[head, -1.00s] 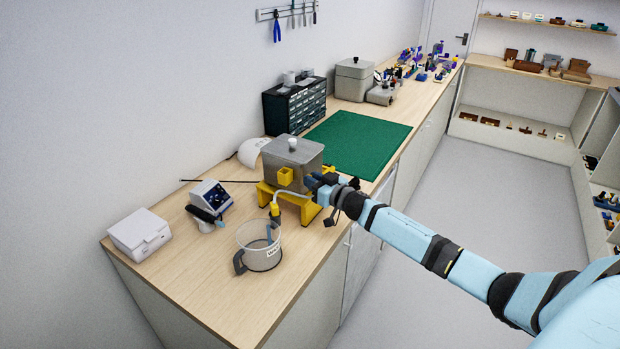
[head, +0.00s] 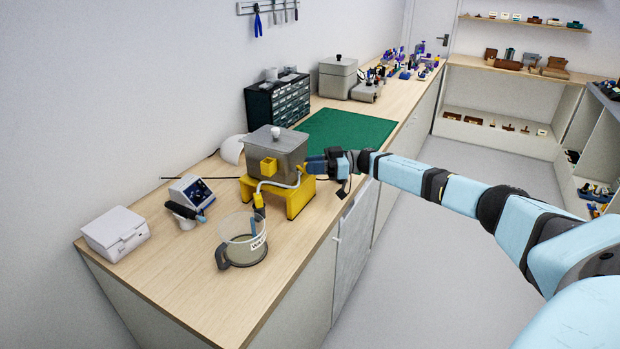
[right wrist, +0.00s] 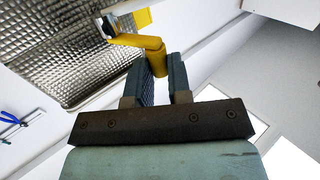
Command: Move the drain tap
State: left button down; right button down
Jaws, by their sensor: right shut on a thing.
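The drain tap (right wrist: 152,50) is a yellow lever at the side of a grey metal tank (head: 275,150). In the head view, a small yellow part of the tap (head: 303,169) shows beside the fingertips. My right gripper (head: 309,165) is at the tank's right side. In the right wrist view, its two dark fingers (right wrist: 163,80) are shut on the lever's end. The rest of the tap is partly hidden. The tank sits on a yellow stand (head: 299,201). My left gripper is not in view.
A pale hose (head: 278,186) runs from the tank towards a clear jug (head: 243,240) in front. A small device with a screen (head: 191,192) and a white box (head: 115,232) stand left. A green mat (head: 345,135) lies behind the tank.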

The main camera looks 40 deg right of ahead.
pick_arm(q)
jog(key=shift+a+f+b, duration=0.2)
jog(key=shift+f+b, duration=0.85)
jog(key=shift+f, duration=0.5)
pick_arm(e)
jog(key=shift+w+d+n+g+y, duration=0.1)
jog(key=shift+d+n+g+y, duration=0.25)
jog(key=shift+n+g+y, duration=0.55)
jog(key=shift+g+h, duration=0.3)
jog(key=c, duration=1.1)
grip_release()
jog(key=shift+o, duration=0.2)
pick_arm(q)
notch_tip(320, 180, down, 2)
jog(key=b, duration=0.3)
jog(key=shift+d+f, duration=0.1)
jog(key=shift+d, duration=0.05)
pick_arm(e)
jog(key=v, duration=1.3)
jog(key=shift+d, duration=0.35)
